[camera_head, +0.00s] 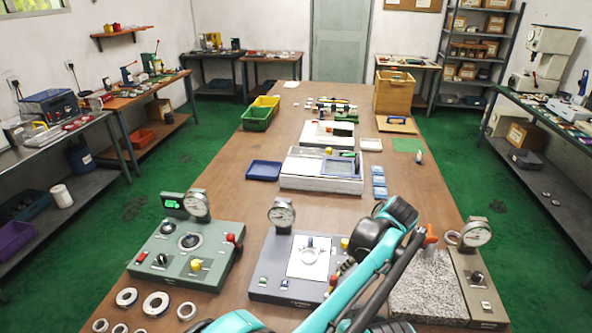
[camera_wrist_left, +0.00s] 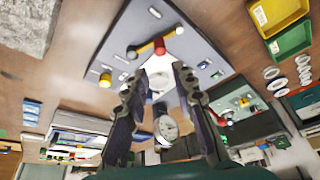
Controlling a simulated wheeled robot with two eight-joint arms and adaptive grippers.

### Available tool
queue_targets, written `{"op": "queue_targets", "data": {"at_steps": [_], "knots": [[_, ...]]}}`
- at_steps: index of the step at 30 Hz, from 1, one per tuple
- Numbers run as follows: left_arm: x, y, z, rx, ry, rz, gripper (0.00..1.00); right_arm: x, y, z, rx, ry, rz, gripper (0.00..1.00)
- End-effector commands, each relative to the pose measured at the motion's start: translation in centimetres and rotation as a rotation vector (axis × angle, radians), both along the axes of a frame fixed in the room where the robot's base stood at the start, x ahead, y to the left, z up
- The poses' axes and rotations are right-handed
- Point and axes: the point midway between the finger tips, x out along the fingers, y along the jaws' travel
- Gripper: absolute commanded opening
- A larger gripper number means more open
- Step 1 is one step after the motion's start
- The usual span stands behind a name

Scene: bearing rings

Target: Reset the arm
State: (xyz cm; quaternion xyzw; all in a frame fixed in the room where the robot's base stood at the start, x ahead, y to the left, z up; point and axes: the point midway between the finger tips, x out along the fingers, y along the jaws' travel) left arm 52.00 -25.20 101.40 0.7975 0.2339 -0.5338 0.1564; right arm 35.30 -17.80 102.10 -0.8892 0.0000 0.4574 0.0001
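My left arm (camera_head: 360,272) is teal and black and reaches over the front right of the table in the head view. In the left wrist view my left gripper (camera_wrist_left: 160,76) has its two dark fingers spread apart with nothing between them. It points toward the grey gauge device (camera_head: 276,280), which also shows in the wrist view (camera_wrist_left: 118,30). A white sheet (camera_head: 303,268) with a ring (camera_head: 309,257) lies on this device, partly hidden by the fingers in the wrist view. In the head view the arm hides most of the gripper. My right gripper is in neither view.
A green gauge device (camera_head: 160,262) stands left, with several loose metal rings (camera_head: 156,304) in front. A granite block (camera_head: 432,288) with a dial gauge (camera_head: 475,232) stands right. Behind are a blue tray (camera_head: 264,171), a white case (camera_head: 318,186) and a wooden box (camera_head: 394,92).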

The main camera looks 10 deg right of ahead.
Motion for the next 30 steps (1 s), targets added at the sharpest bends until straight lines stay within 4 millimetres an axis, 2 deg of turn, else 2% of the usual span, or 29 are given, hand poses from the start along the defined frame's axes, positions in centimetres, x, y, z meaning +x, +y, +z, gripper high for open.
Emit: {"op": "queue_targets", "data": {"at_steps": [2, 5, 8, 9, 14, 18, 21, 24, 27, 30], "knots": [[0.3, 1.2, 0.6, -0.003, 0.003, -0.007, 0.27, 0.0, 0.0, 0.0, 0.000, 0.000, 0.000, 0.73], [0.9, 4.5, 2.0, -0.014, 0.014, -0.037, 0.27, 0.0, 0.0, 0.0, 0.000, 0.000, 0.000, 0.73], [1.1, 9.8, 3.9, -0.031, 0.024, -0.095, 0.27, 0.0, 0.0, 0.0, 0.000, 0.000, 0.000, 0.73], [1.0, 12.2, 4.6, -0.039, 0.025, -0.124, 0.27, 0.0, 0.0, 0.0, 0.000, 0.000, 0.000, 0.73], [-0.8, 21.2, 6.6, -0.064, 0.010, -0.233, 0.27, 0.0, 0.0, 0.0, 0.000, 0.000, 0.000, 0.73], [-3.8, 28.2, 7.0, -0.070, -0.025, -0.322, 0.27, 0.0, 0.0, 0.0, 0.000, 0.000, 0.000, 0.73], [-6.5, 32.6, 6.6, -0.063, -0.061, -0.382, 0.27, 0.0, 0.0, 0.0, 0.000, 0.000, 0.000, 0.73], [-9.5, 36.3, 5.6, -0.046, -0.103, -0.436, 0.27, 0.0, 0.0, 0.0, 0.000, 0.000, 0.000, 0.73], [-12.2, 39.1, 4.2, -0.017, -0.146, -0.485, 0.27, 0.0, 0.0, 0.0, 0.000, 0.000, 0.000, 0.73], [-14.4, 41.1, 2.7, 0.015, -0.181, -0.521, 0.27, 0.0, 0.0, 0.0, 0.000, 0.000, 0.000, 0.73]]}}
